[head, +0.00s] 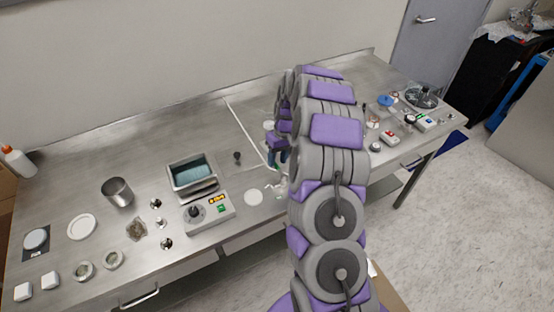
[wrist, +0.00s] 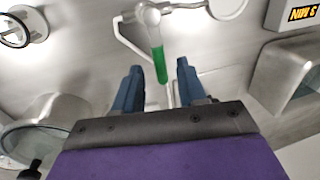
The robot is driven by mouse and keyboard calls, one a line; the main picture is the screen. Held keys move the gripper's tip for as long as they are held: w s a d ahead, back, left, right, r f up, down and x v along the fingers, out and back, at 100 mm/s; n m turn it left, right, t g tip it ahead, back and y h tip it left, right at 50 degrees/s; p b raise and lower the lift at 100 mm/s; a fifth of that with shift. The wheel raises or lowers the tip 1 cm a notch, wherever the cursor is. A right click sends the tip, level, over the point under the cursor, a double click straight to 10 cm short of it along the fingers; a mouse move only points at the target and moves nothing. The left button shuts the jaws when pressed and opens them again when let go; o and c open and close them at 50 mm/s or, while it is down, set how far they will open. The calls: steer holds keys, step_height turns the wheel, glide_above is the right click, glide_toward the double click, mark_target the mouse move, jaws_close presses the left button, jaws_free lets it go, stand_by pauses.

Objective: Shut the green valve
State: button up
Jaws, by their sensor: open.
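The green valve handle (wrist: 158,63) shows in the wrist view as a short green bar joined to a white tubular fitting (wrist: 150,15). My gripper (wrist: 158,75) is open, with its blue fingers on either side of the green handle. I cannot tell whether either finger touches it. In the head view my gripper (head: 277,157) is low over the middle of the steel bench. The green handle is not clear in the head view, where my arm and fingers crowd that spot.
The steel bench (head: 130,165) carries a grey box with a yellow display (head: 217,212), a tray (head: 192,168) and a metal beaker (head: 117,192) on the left. Several small items, including a blue piece (head: 386,100), stand at the right end. Bare steel lies behind my gripper.

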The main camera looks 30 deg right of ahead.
steer(key=d+r+p, duration=0.2)
steer(key=d+r, duration=0.1)
steer(key=r, duration=1.3)
steer(key=shift+w, duration=0.15)
steer(key=shift+d, duration=0.1)
steer(key=s+a+r, duration=0.5)
steer(key=s+a, duration=0.3)
steer(key=s, duration=0.1)
steer(key=s+a+r, duration=0.4)
steer(key=s+a, duration=0.4)
steer(key=s, duration=0.1)
steer(key=s+a+f+h, duration=0.1)
steer(key=s, duration=1)
steer(key=s+a+f+g+h, duration=0.1)
steer(key=s+a, duration=0.1)
steer(key=s, duration=1)
steer(key=shift+m+g, duration=0.3)
steer(key=shift+o, duration=0.3)
steer(key=shift+f, duration=0.1)
